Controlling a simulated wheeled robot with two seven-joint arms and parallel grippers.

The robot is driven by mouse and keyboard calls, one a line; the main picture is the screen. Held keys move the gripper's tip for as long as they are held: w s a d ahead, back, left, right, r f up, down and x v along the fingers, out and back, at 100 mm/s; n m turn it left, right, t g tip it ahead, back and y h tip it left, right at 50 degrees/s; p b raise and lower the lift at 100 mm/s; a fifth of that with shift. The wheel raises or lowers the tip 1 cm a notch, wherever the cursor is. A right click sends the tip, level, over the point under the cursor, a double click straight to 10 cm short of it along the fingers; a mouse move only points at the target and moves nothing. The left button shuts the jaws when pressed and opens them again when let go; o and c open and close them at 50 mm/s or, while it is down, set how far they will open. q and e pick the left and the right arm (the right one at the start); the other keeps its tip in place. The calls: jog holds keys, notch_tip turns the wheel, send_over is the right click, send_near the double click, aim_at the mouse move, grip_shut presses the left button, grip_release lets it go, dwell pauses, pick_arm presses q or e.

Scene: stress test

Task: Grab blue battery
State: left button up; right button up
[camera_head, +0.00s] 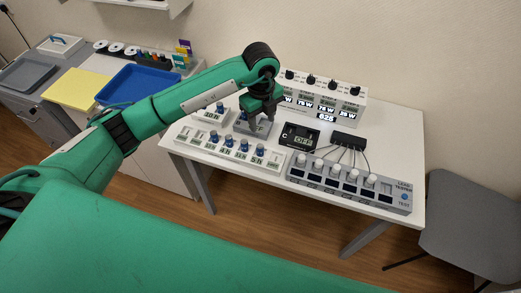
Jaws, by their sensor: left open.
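Several small blue batteries stand upright in a long white holder (271,165) at the front left of the white table. One blue battery (259,151) is at the holder's right part and another blue battery (214,135) is further left. One more blue battery (220,107) shows in a small white holder (206,117) behind. My left gripper (263,119) points down over a small grey stand (241,127), behind the long holder. Its jaws are open. Its fingertips are small and dark, so whether anything is between them is unclear. My right gripper is out of view.
A grey lead tester (405,201) with white knobs fills the table's front right. A black display box (298,138) and a black wired block (349,139) stand behind it. A white box with dials (348,103) is at the back. A grey chair (475,220) stands right.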

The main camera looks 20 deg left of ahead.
pick_arm(q)
jog(key=p, duration=0.2)
send_over(260, 146)
notch_tip(260, 146, down, 8)
jog(key=shift+w+d+f, duration=0.1)
jog(key=shift+w, duration=0.05)
jog(key=shift+f+p, duration=0.45)
jog(key=shift+p, duration=0.1)
jog(key=f, duration=0.1)
jog(key=f+p, duration=0.1)
jog(key=f, duration=0.1)
jog(key=shift+s+f+p, duration=0.2)
jog(key=shift+f+p, duration=0.05)
jog(key=shift+p, duration=0.05)
jog(key=shift+f, duration=0.55)
jog(key=c, duration=1)
grip_shut()
